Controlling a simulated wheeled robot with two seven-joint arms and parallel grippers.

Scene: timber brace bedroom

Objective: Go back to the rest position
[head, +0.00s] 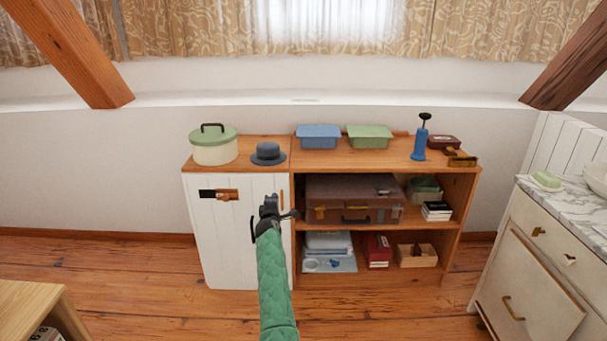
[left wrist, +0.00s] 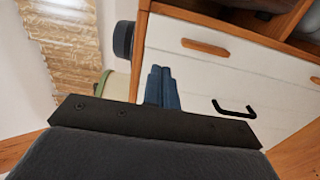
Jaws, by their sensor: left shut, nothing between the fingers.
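My left gripper (head: 269,203) shows near the middle of the head view, at the end of my green-sleeved arm. It is shut and empty, in front of the white cabinet door (head: 225,255). In the left wrist view its two blue-grey fingers (left wrist: 162,88) lie together in front of the white door (left wrist: 205,75). A black handle (left wrist: 234,109) shows to the right of the fingers, apart from them in the picture. My right gripper is in neither view.
The wooden cabinet (head: 265,146) carries a lidded pot (head: 214,148), a dark hat (head: 268,154), blue (head: 319,137) and green (head: 369,136) boxes and a blue pump (head: 419,142). A marble-topped dresser (head: 530,250) stands right, a wooden table (head: 30,300) left.

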